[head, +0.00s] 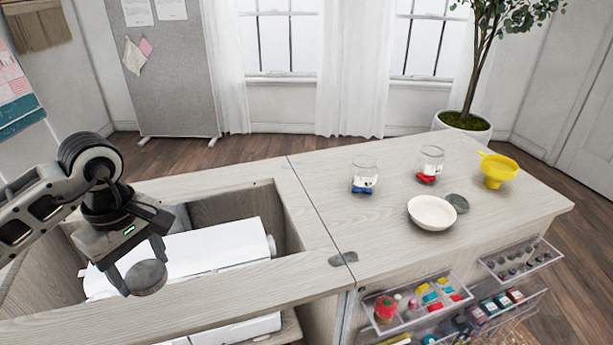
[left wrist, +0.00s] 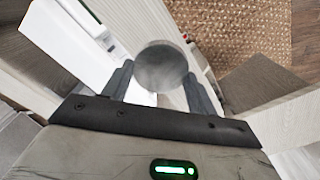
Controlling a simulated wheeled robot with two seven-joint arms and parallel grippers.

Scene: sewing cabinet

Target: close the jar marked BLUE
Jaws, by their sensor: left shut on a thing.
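My left gripper (head: 141,266) is shut on a grey round lid (head: 148,278) and holds it over the open machine well at the left. In the left wrist view the lid (left wrist: 161,67) sits between the two fingertips. A clear glass jar with blue contents (head: 364,177) stands upright on the tabletop, with no lid on it. A white mark shows on it, too small to read. A similar jar with red contents (head: 430,165) stands to its right, also uncovered. A second grey lid (head: 458,203) lies by the white bowl. My right gripper is out of view.
A white bowl (head: 432,213) and a yellow funnel (head: 495,171) stand right of the blue jar. The white sewing machine (head: 225,245) lies in the well with raised wooden edges. Clear trays (head: 420,302) of sewing supplies jut out at the front. Tabletop left of the bowl is free.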

